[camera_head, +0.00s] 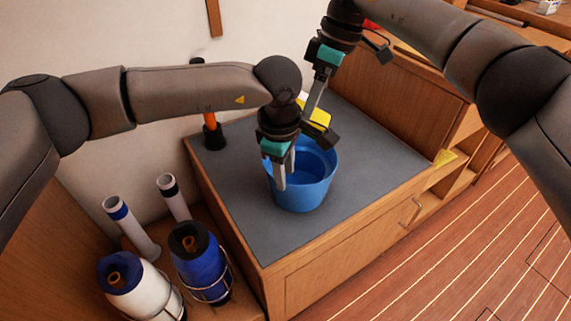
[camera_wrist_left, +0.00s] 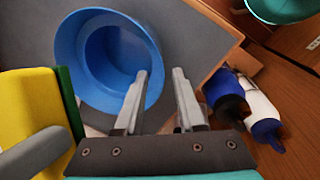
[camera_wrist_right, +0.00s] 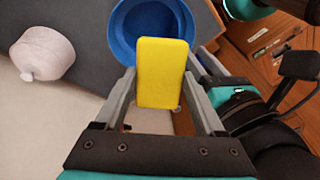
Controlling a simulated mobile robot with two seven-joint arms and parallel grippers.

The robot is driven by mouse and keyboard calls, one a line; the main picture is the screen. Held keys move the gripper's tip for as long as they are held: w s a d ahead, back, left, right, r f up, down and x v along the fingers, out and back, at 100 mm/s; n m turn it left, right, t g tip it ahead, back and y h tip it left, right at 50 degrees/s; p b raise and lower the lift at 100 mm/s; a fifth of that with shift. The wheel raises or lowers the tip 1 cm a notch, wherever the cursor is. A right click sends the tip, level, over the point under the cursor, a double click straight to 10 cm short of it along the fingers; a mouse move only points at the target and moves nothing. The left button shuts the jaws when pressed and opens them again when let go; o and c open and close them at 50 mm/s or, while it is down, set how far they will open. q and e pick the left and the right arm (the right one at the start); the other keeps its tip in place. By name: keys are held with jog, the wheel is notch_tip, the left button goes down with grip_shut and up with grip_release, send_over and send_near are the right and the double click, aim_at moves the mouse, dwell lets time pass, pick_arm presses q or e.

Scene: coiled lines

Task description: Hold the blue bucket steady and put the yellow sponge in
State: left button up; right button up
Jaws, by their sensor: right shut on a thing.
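The blue bucket (camera_head: 310,190) stands upright on the grey counter top (camera_head: 240,215); its open mouth also shows in the left wrist view (camera_wrist_left: 72,45). My left gripper (camera_head: 287,180) is open at the bucket's near left rim, fingers pointing down. In the left wrist view its fingers (camera_wrist_left: 158,75) are apart, with the bucket's rim near them; contact is unclear. My right gripper (camera_head: 312,108) is shut on the yellow sponge (camera_wrist_right: 163,70), behind the left gripper in the head view. The sponge has a green layer in the left wrist view (camera_wrist_left: 30,100). The bucket looks empty where visible.
A white rounded object (camera_wrist_right: 42,53) lies on the counter in the right wrist view. An orange-handled item in a black holder (camera_head: 213,135) stands at the counter's back left. Blue and white cylinders (camera_head: 200,262) stand lower left. The counter's front is clear.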

aim_at(287, 191)
pick_arm(q)
jog(key=f, duration=0.6)
jog(key=w+f, duration=0.1)
jog(key=f, duration=0.2)
jog(key=shift+d+f, duration=0.3)
jog(key=shift+f, duration=0.05)
grip_shut()
